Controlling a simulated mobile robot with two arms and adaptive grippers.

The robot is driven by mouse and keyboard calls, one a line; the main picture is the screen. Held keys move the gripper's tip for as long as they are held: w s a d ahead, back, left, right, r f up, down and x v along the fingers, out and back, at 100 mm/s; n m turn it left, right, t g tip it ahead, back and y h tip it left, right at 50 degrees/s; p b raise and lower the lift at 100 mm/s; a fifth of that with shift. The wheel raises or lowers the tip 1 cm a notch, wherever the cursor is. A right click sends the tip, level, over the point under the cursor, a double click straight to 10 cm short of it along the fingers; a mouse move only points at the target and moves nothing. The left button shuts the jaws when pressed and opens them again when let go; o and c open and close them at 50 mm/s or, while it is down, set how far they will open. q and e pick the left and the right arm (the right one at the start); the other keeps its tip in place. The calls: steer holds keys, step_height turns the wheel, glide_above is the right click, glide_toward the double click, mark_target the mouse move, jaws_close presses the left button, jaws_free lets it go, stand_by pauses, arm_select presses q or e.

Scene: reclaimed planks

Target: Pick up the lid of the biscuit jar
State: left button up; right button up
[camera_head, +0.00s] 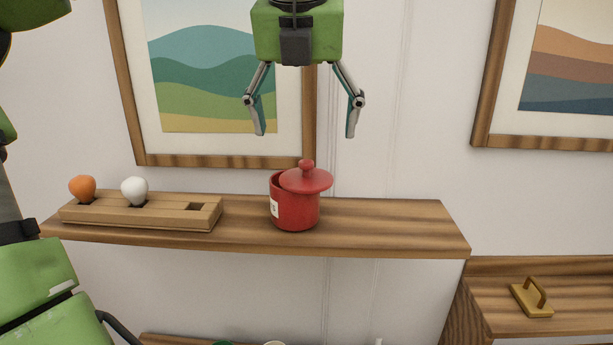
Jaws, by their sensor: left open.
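The red biscuit jar (293,211) stands upright on a wooden shelf (390,225). A white label shows on its left side. Its red lid (306,181) has a round knob on top and sits tilted and shifted to the right on the jar's rim. My left gripper (306,133) hangs above the jar with its fingers pointing down. It is open and empty, with the lid's knob below and between the fingertips, apart from them. My right gripper does not show.
A wooden holder (140,214) with an orange egg-shaped piece (83,187) and a white one (134,190) sits left of the jar. Framed pictures hang behind. The shelf is clear right of the jar. A brass-coloured handled block (531,300) lies on a lower surface at right.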

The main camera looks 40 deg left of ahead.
mark_target(307, 161)
arm_select(q)
steer(key=f, duration=0.1)
steer(key=w+a+f, duration=0.1)
steer(key=shift+w+a+f, duration=0.2)
steer(key=shift+w+f, duration=0.1)
steer(key=shift+f, duration=0.1)
steer(key=shift+f+p, duration=0.6)
steer(key=shift+p, duration=0.15)
steer(key=x, duration=0.1)
steer(key=p+x, duration=0.1)
steer(key=x, duration=0.1)
steer(key=shift+s+d+f+p, duration=0.1)
steer(key=shift+s+d+p, duration=0.1)
steer(key=shift+p, duration=0.1)
steer(key=shift+w+a+f, duration=0.15)
steer(key=shift+w+f, duration=0.05)
steer(key=shift+f, duration=0.15)
steer(key=shift+w+a+f, duration=0.1)
steer(key=shift+d, duration=0.2)
steer(key=c, duration=1.2)
steer(key=shift+c, duration=0.5)
steer(key=shift+a, duration=0.1)
